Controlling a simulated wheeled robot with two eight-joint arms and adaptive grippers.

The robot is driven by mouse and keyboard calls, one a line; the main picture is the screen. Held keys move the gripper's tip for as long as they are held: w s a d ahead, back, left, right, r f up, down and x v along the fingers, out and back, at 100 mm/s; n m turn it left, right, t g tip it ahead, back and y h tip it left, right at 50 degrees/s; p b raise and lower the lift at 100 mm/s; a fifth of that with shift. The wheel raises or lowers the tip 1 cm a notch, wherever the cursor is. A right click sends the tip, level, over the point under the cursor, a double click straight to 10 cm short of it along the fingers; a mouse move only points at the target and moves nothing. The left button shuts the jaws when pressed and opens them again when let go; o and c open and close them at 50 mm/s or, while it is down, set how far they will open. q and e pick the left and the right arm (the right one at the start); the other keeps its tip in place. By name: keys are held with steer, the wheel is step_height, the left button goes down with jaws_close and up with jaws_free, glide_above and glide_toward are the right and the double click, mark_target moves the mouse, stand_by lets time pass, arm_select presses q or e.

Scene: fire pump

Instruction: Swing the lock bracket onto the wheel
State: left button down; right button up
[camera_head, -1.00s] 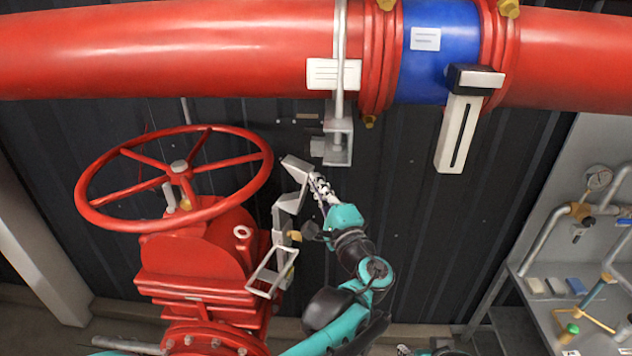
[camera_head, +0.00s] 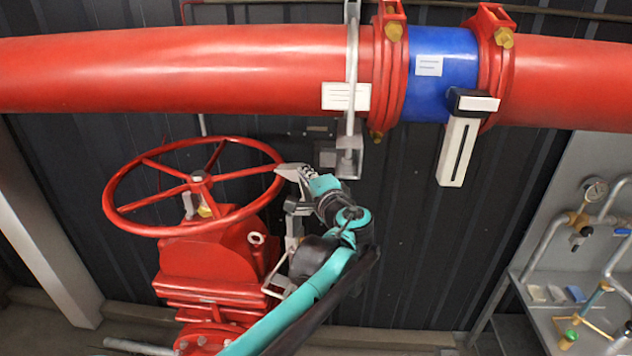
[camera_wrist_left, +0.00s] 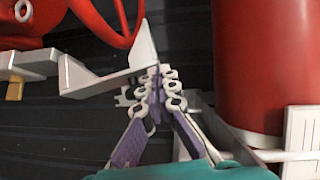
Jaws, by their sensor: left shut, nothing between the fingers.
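The red handwheel (camera_head: 196,187) sits on top of the red valve body in the head view. The pale grey lock bracket (camera_head: 291,171) stands at the wheel's right side, and its upper tip overlaps the right part of the rim in this view. I cannot tell whether they touch. My left gripper (camera_head: 308,172) is at the right of the bracket's upper end. In the left wrist view its fingers (camera_wrist_left: 155,82) are shut and empty, close against the bracket's plate (camera_wrist_left: 100,82). The red rim (camera_wrist_left: 122,22) passes behind the bracket there. My right gripper is out of view.
A large red pipe (camera_head: 200,68) with a blue section (camera_head: 440,62) crosses above. A grey pipe clamp (camera_head: 348,160) hangs just right of the gripper. A white slotted lever (camera_head: 458,150) hangs farther right. A gauge panel (camera_head: 550,255) stands at the far right.

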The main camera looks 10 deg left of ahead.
arm_select(q)
steer(key=w+a+f+n+g+h+b, duration=0.1)
steer(key=w+a+f, duration=0.1)
steer(key=a, duration=0.6)
steer(key=w+a+f+n+g+h+b, duration=0.2)
steer(key=w+a+f, duration=0.1)
steer(key=a, duration=0.5)
steer(key=shift+w+a+f, duration=0.35)
steer(key=shift+w+a, duration=0.05)
